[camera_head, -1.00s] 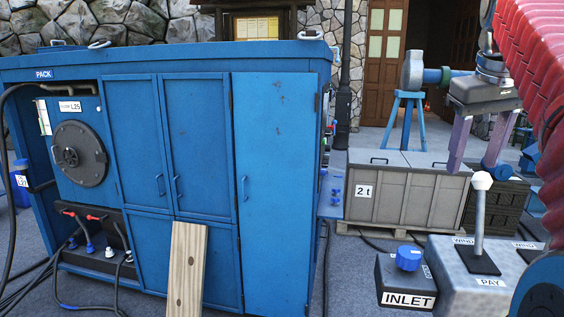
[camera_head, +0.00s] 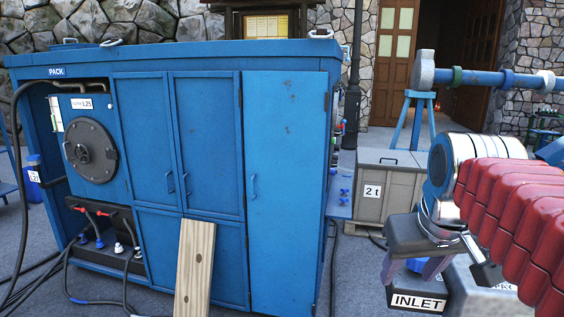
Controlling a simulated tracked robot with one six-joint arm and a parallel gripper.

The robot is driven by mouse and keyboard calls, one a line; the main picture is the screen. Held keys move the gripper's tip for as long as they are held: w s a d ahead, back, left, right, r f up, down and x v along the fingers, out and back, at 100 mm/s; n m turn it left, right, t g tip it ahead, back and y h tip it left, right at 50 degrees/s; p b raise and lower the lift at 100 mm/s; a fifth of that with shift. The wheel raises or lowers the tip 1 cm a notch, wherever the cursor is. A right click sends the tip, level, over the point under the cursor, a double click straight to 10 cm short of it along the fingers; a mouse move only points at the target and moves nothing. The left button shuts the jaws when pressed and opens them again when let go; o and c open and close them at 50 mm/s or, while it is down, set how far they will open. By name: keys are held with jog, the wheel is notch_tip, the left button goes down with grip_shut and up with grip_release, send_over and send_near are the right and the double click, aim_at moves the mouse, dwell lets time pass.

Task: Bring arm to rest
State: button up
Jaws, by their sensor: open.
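My arm, in a red ribbed sleeve (camera_head: 510,215), reaches in from the right edge. Its silver and blue wrist joints (camera_head: 447,165) lead down to my gripper (camera_head: 409,271). The gripper is a dark block with two purplish fingers pointing down, spread apart.
A big blue PACK cabinet (camera_head: 285,190) fills the left and middle, with a wooden plank (camera_head: 195,268) leaning on it. A crate marked 2 t (camera_head: 385,195) and a blue stand carrying a horizontal bar (camera_head: 495,78) stand behind the arm. Hoses (camera_head: 30,270) lie at lower left.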

jog(key=s+a+f, duration=0.2)
jog(key=s+f, duration=0.1)
jog(key=f, duration=0.4)
jog(key=s+a+f, duration=0.3)
jog(key=s+f, duration=0.1)
jog(key=f, duration=0.2)
jog(key=shift+a+f+t+y, duration=0.15)
jog(key=shift+f+t+y, duration=0.15)
jog(key=shift+f+y, duration=0.1)
dwell(0.3)
